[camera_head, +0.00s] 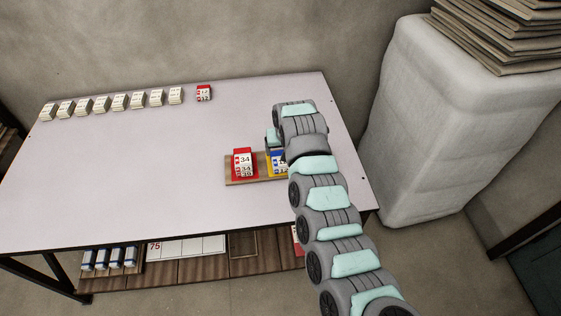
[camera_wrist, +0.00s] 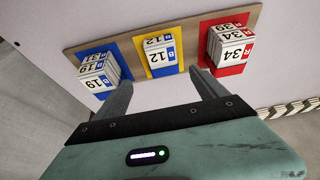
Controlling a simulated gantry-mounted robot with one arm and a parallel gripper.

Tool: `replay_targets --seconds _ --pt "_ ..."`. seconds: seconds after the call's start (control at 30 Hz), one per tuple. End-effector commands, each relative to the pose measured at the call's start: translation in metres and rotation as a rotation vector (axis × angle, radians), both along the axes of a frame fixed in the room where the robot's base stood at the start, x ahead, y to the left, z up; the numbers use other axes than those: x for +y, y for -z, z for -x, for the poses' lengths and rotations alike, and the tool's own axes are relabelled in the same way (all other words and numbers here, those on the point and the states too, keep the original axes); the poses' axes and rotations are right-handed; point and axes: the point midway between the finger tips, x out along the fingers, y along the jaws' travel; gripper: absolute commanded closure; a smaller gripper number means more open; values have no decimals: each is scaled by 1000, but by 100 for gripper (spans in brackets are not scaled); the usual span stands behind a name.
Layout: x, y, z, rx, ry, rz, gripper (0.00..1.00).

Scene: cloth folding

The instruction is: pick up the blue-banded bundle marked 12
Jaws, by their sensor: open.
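In the wrist view the bundle marked 12 (camera_wrist: 158,55), white with a blue-marked label, stands on a yellow pad (camera_wrist: 172,69) in the middle of a wooden board (camera_wrist: 127,50). In the head view this bundle (camera_head: 279,158) is partly hidden by my arm. My gripper (camera_wrist: 160,78) is open and empty. Its two fingers point toward the bundle, one on each side of it in the picture. I cannot tell whether either finger touches it. In the head view my arm hides the gripper's fingers.
On the same board, a bundle marked 19 (camera_wrist: 98,70) stands on a blue pad and a red-marked bundle 34 (camera_wrist: 230,47) on a red pad. A red bundle (camera_head: 204,93) and several white bundles (camera_head: 118,102) line the table's (camera_head: 130,160) back.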

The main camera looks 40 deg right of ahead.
Motion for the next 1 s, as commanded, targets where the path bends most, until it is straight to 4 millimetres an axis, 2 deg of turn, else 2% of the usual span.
replay_targets --seconds 0.03,0.17,0.47,0.73,1.0 --pt "-1 9 -1 7 -1 -1 18" --pt "-2 22 -6 5 -2 -1 18" --pt "-6 32 -11 -2 1 -1 18" --pt "-2 65 -22 2 -1 -1 18" --pt "-7 79 -28 -3 1 -1 18"
